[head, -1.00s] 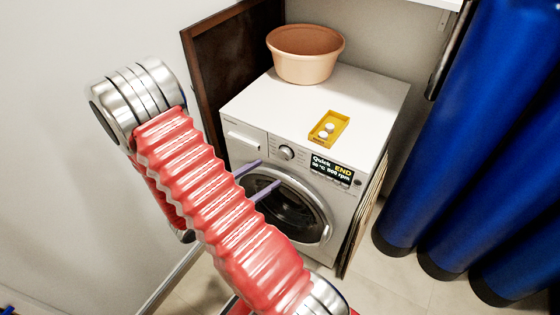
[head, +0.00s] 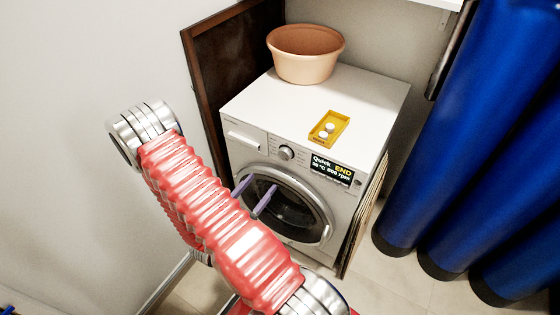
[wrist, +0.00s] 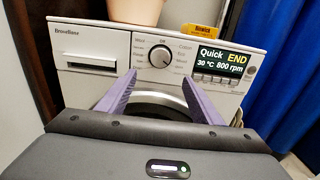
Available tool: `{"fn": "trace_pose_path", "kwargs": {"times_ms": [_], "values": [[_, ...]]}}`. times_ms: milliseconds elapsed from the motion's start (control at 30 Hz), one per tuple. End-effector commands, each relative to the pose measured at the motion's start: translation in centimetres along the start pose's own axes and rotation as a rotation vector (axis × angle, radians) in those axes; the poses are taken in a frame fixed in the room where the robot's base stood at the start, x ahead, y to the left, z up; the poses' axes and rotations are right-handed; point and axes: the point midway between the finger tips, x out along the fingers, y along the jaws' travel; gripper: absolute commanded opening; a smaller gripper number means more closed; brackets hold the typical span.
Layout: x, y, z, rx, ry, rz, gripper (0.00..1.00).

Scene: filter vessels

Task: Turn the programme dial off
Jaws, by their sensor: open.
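The programme dial (head: 286,153) is a round silver knob on the front panel of a white washing machine (head: 250,100). In the wrist view the dial (wrist: 158,55) sits between the drawer and the display, ringed by small labels; I cannot make out where its pointer is. The display (wrist: 220,62) reads Quick, END, 30 °C, 800 rpm. My gripper (head: 261,184) has two purple fingers, open and empty, in front of the door, lower than the dial. In the wrist view my gripper (wrist: 158,80) has its fingertips either side of the dial's line, below it and apart from it.
A terracotta bowl (head: 305,70) and a yellow tray (head: 340,128) with white tablets stand on the machine's top. A dark board (head: 208,65) leans at the left. The panel front is unobstructed.

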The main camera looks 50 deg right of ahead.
Motion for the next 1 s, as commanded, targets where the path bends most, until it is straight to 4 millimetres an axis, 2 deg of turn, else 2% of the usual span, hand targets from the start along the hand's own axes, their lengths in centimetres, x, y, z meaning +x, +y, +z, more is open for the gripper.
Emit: {"fn": "trace_pose_path", "kwargs": {"times_ms": [267,1000], "values": [[1.8,-0.1,0.0,0.002,0.000,-0.004,0.59],[10.0,-0.1,0.0,0.002,0.000,-0.005,0.59]]}}
